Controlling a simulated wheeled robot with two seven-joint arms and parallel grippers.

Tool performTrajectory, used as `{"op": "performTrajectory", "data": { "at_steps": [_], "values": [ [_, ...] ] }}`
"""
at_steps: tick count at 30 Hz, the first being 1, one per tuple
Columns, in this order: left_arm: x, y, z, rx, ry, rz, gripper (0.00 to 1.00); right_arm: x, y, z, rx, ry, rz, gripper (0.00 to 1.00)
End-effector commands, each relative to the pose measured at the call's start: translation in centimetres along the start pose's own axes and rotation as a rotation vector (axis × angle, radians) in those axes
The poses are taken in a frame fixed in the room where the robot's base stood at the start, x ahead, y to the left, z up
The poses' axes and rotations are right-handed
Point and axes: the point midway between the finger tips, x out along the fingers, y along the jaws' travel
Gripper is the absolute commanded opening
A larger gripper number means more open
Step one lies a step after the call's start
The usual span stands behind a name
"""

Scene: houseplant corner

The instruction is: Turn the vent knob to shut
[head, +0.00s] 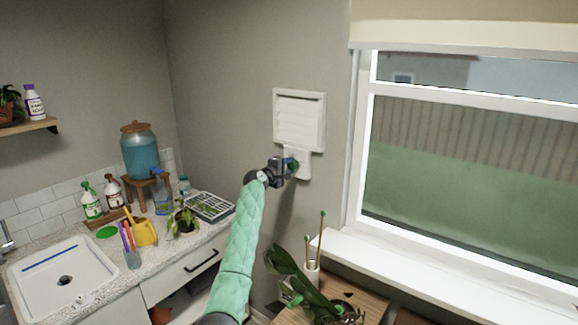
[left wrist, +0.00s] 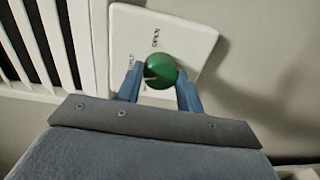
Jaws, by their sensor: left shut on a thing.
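The vent (head: 299,119) is a white louvred panel on the grey wall left of the window. Below it is a white knob plate (head: 304,170), which also shows in the left wrist view (left wrist: 190,32). The round green knob (left wrist: 160,70) sits on this plate, with small dark lettering around it that I cannot read in full. My left gripper (head: 292,164) is at the plate, its blue fingers on either side of the knob, shut on it; it also shows in the left wrist view (left wrist: 160,90). A pale mark shows on the knob's left side. My right gripper is not in view.
A window (head: 470,150) with a white sill is at right. Below stands a wooden table (head: 355,300) with a leafy plant and a white holder with sticks. At left, a counter (head: 160,258) holds a sink, bottles, a yellow watering can and a seed tray.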

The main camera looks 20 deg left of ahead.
Motion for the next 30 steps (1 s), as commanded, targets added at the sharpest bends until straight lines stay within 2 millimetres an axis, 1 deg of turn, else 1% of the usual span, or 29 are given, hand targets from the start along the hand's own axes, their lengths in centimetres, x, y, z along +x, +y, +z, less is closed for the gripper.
{"op": "performTrajectory", "data": {
  "at_steps": [1, 8, 18, 25, 27, 30],
  "values": [
    [0.0, 0.4, -0.1, -0.046, 0.000, 0.002, 0.14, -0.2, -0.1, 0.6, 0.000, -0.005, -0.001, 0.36],
    [0.0, 0.4, -0.1, -0.265, -0.011, 0.001, 0.14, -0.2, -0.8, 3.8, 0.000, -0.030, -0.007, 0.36],
    [0.0, 0.4, -0.1, -0.584, -0.026, -0.001, 0.14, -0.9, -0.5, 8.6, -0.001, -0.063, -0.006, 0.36],
    [0.0, 0.3, -0.2, -0.770, -0.034, -0.002, 0.14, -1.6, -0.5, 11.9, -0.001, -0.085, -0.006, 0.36],
    [0.0, 0.3, -0.2, -0.817, -0.036, -0.002, 0.14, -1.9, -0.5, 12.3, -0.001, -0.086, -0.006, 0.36],
    [0.0, 0.2, -0.2, -0.873, -0.039, -0.002, 0.14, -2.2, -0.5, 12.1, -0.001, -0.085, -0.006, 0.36]
  ]
}}
